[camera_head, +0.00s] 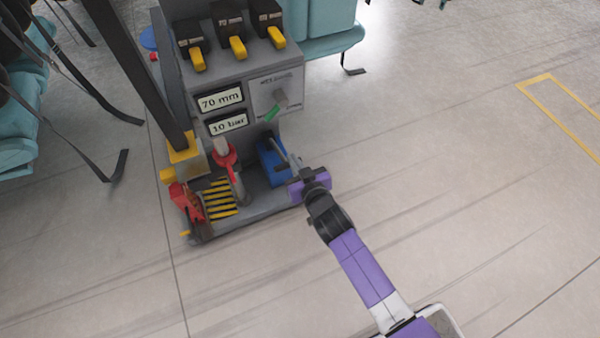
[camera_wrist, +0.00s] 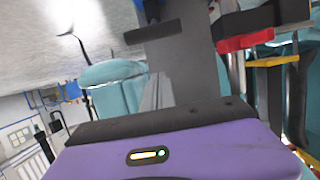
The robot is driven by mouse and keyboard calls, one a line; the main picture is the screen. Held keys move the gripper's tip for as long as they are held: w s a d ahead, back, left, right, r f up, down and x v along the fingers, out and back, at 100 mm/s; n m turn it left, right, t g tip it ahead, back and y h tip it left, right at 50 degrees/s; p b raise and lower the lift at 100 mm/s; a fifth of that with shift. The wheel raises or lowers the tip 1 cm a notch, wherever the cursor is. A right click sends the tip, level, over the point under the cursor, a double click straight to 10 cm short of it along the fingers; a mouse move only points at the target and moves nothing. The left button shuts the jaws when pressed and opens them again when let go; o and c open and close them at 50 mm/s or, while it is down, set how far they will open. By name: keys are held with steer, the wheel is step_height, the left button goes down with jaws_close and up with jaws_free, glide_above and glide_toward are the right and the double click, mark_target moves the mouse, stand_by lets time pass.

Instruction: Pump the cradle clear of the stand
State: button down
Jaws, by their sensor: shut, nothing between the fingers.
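A grey stand (camera_head: 210,70) carries two displays reading 70 mm and 10 bar. At its base a blue block (camera_head: 268,160) with a thin grey lever sits on the right, close to my gripper (camera_head: 291,168). My gripper is shut with nothing held, its purple body to the right of the block; whether its tips touch the lever I cannot tell. It hides part of the block and lever. A red round handle (camera_head: 226,157) stands left of the block. I cannot tell which part is the cradle. In the wrist view my purple gripper housing (camera_wrist: 180,152) fills the bottom.
A yellow-striped plate (camera_head: 219,199) and a red part (camera_head: 187,201) are at lower left. Teal seats (camera_head: 318,35) stand behind.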

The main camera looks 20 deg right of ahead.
steer(key=shift+w+f+b, duration=0.35)
steer(key=shift+f+b, duration=0.25)
steer(key=shift+f, duration=0.2)
steer(key=shift+w+f+b, duration=0.4)
steer(key=shift+f+b, duration=0.15)
steer(key=shift+f, duration=0.25)
steer(key=shift+w+f+b, duration=0.35)
steer(key=shift+f+b, duration=0.25)
steer(key=shift+f, duration=0.2)
steer(key=shift+s+f+b, duration=0.2)
steer(key=shift+f+b, duration=0.5)
steer(key=shift+b, duration=0.1)
